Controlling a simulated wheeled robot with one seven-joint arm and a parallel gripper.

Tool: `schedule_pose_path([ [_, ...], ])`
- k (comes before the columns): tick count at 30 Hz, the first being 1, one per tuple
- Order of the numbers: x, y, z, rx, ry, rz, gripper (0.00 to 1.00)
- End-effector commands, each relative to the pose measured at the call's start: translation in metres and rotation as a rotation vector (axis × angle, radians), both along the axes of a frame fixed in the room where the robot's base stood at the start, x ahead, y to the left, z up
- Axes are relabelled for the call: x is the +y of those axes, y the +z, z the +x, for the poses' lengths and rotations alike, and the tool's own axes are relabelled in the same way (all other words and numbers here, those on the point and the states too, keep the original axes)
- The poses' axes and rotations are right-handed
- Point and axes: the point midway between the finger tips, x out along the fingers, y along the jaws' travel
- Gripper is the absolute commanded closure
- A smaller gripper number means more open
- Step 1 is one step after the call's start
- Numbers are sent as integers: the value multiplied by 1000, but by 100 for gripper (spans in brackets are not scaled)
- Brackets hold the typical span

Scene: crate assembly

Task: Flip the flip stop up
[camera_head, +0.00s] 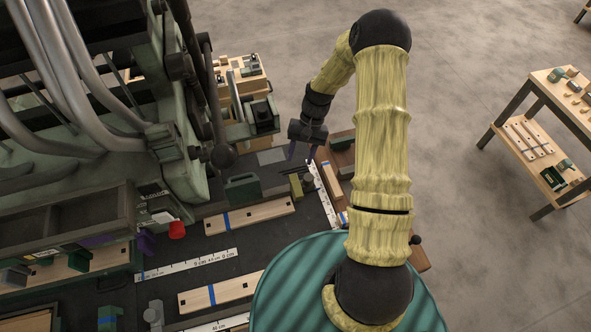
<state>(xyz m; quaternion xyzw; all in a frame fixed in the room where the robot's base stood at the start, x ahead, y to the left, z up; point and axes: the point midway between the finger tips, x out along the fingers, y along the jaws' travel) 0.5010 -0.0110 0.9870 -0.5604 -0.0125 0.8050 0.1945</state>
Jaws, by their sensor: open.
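My gripper (302,152) hangs at the end of my yellow-sleeved arm, just above the far end of the workbench. Its two dark purple fingers point down and stand apart, with nothing seen between them. Below it a white ruler strip (325,197) runs along the bench's right side. A small olive block (296,185) and a grey round-topped piece (309,181) stand beside the strip, a little below the fingers in the picture. I cannot tell for sure which small piece is the flip stop, nor whether it is up or down.
A large green machine (200,150) with grey hoses fills the left. A wooden cart (547,135) stands at right. Open floor lies between.

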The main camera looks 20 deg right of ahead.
Motion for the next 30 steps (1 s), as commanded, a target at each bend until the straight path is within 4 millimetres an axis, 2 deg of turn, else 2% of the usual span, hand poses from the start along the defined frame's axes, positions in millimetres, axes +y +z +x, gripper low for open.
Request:
schedule_pose_path([
  [6, 14, -32, -13, 6, 1, 2, 54],
  [12, 21, -56, -20, 2, 0, 1, 54],
  [16, 24, -63, -22, 1, 0, 0, 54],
  [24, 24, -65, -22, 0, 0, 0, 54],
  [30, 24, -64, -21, -1, 1, 1, 93],
])
